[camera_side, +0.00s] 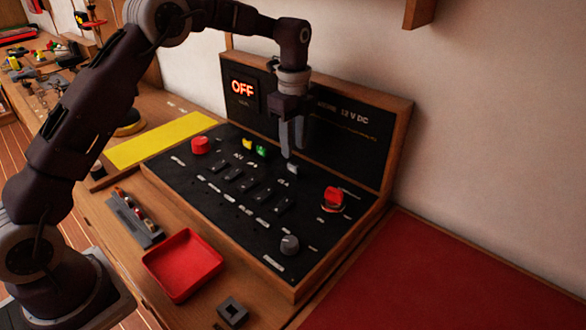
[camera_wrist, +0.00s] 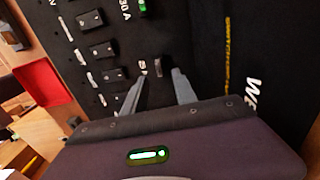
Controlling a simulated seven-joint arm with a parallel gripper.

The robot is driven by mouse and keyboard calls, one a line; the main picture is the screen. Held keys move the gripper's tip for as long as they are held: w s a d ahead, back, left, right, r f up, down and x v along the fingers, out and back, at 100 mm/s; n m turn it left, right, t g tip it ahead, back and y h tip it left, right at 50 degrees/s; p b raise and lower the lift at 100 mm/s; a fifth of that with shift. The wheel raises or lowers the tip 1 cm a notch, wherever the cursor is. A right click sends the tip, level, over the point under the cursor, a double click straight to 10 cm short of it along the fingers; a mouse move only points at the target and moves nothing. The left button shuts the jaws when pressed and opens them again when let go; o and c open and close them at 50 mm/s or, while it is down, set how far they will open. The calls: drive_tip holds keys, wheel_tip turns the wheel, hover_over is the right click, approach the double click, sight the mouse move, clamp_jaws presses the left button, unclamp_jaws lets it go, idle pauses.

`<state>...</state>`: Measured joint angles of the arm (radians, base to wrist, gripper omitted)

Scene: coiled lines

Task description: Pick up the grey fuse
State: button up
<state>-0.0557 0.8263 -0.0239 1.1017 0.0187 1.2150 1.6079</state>
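The grey fuse (camera_side: 292,168) is a small grey block on the sloping black panel, to the right of a yellow fuse (camera_side: 247,144) and a green fuse (camera_side: 262,151). In the wrist view a small grey piece, which looks like this fuse (camera_wrist: 158,66), shows just beyond the fingertips, between their lines. My gripper (camera_side: 291,153) hangs close above the fuse, fingers pointing down. In the wrist view the gripper (camera_wrist: 159,75) has its two fingers apart with nothing held. Whether a finger touches the fuse cannot be told.
The panel (camera_side: 225,200) carries black switches, a red knob (camera_side: 200,145), a red rotary switch (camera_side: 333,197) and a grey knob (camera_side: 289,244). Its upright back board (camera_side: 350,150) stands close behind my gripper. A red tray (camera_side: 182,265) and a grey rack (camera_side: 135,217) lie in front.

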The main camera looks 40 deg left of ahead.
sight(293, 164)
wheel_tip(293, 164, down, 5)
drive_tip(key=shift+s+f, duration=0.1)
drive_tip(key=shift+f, duration=0.1)
clamp_jaws()
drive_tip(key=shift+r, duration=0.1)
wheel_tip(293, 164, up, 10)
idle(0.4)
